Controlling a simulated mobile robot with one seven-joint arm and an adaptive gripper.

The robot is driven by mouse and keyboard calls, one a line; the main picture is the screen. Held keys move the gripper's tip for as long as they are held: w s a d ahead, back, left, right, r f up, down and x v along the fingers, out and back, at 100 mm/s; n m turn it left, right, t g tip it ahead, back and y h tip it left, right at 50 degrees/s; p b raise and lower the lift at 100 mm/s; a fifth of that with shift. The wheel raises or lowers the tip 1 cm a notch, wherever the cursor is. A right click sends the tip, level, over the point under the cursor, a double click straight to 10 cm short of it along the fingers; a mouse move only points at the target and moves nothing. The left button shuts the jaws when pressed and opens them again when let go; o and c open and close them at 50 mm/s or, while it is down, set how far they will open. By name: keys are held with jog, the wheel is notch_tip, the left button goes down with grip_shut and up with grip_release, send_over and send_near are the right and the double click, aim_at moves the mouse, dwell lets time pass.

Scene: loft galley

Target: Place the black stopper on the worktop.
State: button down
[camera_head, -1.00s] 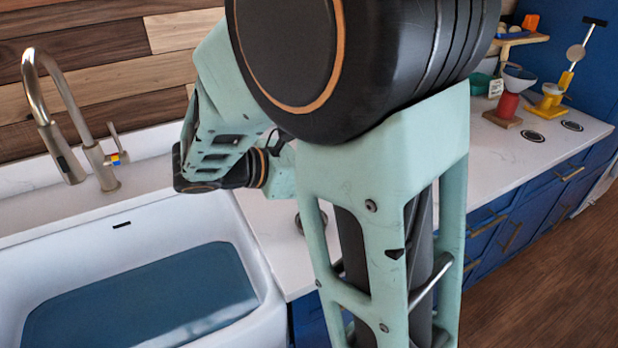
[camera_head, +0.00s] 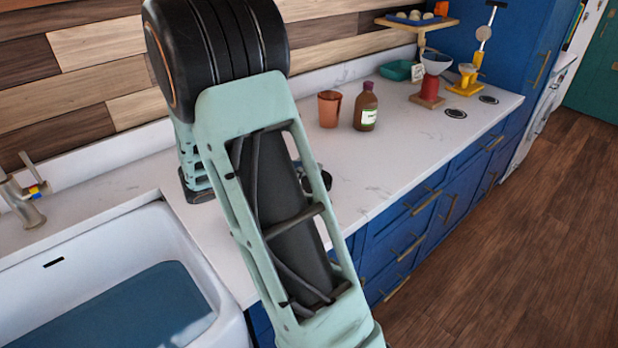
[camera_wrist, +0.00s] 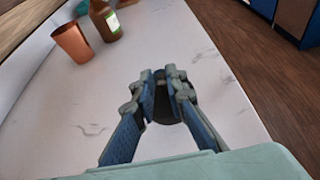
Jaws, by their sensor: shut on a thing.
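In the wrist view, my gripper (camera_wrist: 160,84) is shut on the black stopper (camera_wrist: 164,110), a dark piece between the two fingers and partly hidden by them. The white marbled worktop (camera_wrist: 84,110) lies below the fingers. I cannot tell whether the stopper touches it. In the head view, the worktop (camera_head: 405,160) runs from the sink to the back right. My arm crosses in front and hides most of my gripper there.
A copper-coloured cup (camera_head: 329,109) and a brown bottle (camera_head: 366,107) stand towards the wall. A red stand with a funnel (camera_head: 430,84) and a yellow stand (camera_head: 467,82) are farther right. The sink (camera_head: 190,262) is at left. The worktop's front middle looks clear.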

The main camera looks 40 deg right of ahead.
jog(key=f, duration=0.3)
jog(key=shift+w+d+f, duration=0.15)
jog(key=shift+d+f, duration=0.1)
jog(key=shift+f, duration=0.1)
jog(key=c, duration=1.9)
grip_release()
jog(key=shift+c, duration=0.2)
jog(key=shift+a, duration=0.1)
jog(key=v, duration=1.1)
jog(key=shift+a+r+b, duration=0.25)
jog(key=shift+a+b, duration=0.1)
jog(key=shift+a, duration=0.05)
